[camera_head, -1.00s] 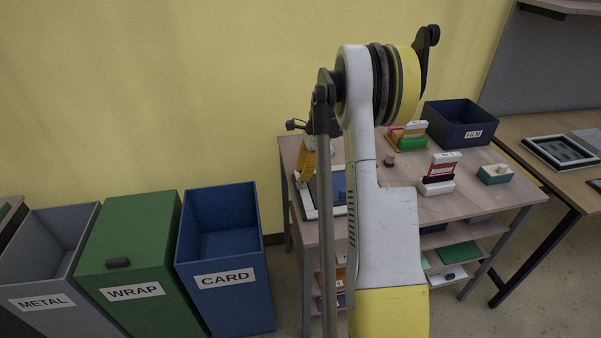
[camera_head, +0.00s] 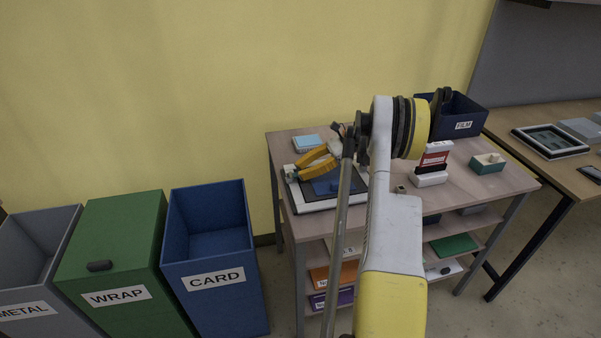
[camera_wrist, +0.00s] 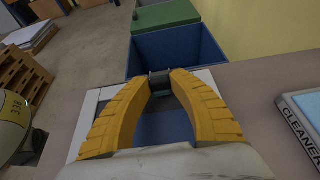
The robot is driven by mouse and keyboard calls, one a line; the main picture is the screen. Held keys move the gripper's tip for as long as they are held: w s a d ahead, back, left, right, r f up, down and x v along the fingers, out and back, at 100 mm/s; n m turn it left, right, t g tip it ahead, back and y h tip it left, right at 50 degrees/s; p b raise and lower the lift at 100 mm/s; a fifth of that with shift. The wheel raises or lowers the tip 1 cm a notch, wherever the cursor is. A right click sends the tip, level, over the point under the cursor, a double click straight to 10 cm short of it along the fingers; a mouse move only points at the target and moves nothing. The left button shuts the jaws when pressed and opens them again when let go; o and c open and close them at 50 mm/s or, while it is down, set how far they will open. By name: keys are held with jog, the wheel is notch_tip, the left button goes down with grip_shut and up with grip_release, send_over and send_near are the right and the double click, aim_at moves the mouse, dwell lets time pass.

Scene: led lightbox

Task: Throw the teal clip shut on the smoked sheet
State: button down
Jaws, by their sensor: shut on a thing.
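The lightbox (camera_head: 318,207) is a flat panel with a pale frame at the left end of the table. A dark blue sheet, seemingly the smoked sheet (camera_head: 326,184), lies on it and shows between my fingers in the wrist view (camera_wrist: 165,130). My gripper (camera_head: 298,170) has its yellow fingers low over the lightbox, tips toward its left edge. In the wrist view my gripper (camera_wrist: 159,83) is shut on a small dark teal-grey block, seemingly the teal clip (camera_wrist: 159,78), at the lightbox's far edge. I cannot tell whether the clip lies over the sheet.
A light-blue cleaner box (camera_head: 308,142) lies behind the lightbox. A card holder (camera_head: 432,165), a teal box (camera_head: 487,163) and the FILM bin (camera_head: 462,122) stand to the right. The CARD bin (camera_head: 216,280) and WRAP bin (camera_head: 118,298) stand left of the table.

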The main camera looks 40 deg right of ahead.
jog(key=shift+f+y, duration=0.3)
jog(key=shift+y, duration=0.2)
jog(key=shift+t+b, duration=0.3)
jog(key=c, duration=1.1)
grip_release()
jog(key=shift+c, duration=0.2)
notch_tip(320, 180, up, 10)
